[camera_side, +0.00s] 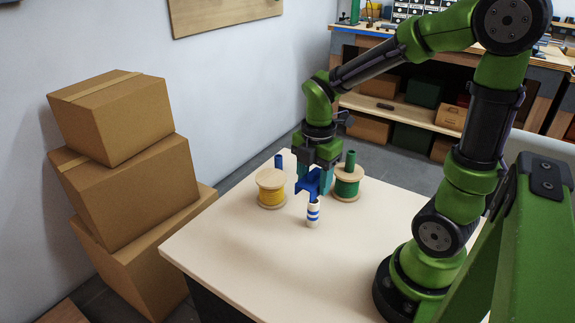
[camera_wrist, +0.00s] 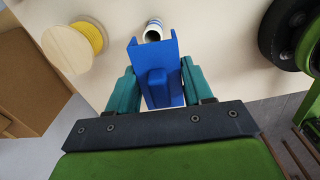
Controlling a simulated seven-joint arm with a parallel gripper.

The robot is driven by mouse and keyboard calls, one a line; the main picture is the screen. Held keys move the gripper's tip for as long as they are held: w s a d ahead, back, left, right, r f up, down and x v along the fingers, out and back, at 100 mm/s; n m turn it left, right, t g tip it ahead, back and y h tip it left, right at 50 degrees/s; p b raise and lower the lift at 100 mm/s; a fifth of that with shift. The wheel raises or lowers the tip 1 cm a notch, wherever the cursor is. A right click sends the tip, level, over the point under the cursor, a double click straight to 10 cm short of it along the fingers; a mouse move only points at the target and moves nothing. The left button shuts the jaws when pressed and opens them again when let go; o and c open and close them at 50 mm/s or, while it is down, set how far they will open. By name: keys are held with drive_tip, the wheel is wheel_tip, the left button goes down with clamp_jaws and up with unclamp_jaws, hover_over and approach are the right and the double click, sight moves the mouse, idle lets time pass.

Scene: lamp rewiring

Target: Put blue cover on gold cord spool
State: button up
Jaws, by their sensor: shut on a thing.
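My gripper (camera_side: 312,182) has its teal fingers shut on a blue cover (camera_wrist: 157,85), an angular channel-like piece. In the side view the blue cover (camera_side: 308,186) is held above the table, between the two spools. The gold cord spool (camera_side: 271,196), with pale wooden flanges, stands upright on the table to the left of my gripper. It also shows at the upper left of the wrist view (camera_wrist: 84,39), apart from the cover.
A white cylinder with blue bands (camera_side: 313,214) stands just in front of the cover. A green cord spool (camera_side: 347,188) with a green tube (camera_side: 350,160) is to the right. A blue cylinder (camera_side: 279,161) shows behind the gold spool. The table's (camera_side: 250,250) front is clear; boxes (camera_side: 120,190) stand left.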

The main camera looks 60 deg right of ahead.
drive_tip(key=shift+s+d+r, duration=0.2)
drive_tip(key=shift+s+d, duration=0.2)
drive_tip(key=shift+d, duration=0.05)
drive_tip(key=shift+n, duration=0.5)
hover_over(271, 177)
drive_tip(key=shift+s+f, duration=0.15)
drive_tip(key=shift+f, duration=2.4)
drive_tip(key=o, duration=0.6)
drive_tip(key=shift+f, duration=0.15)
drive_tip(key=o, duration=0.5)
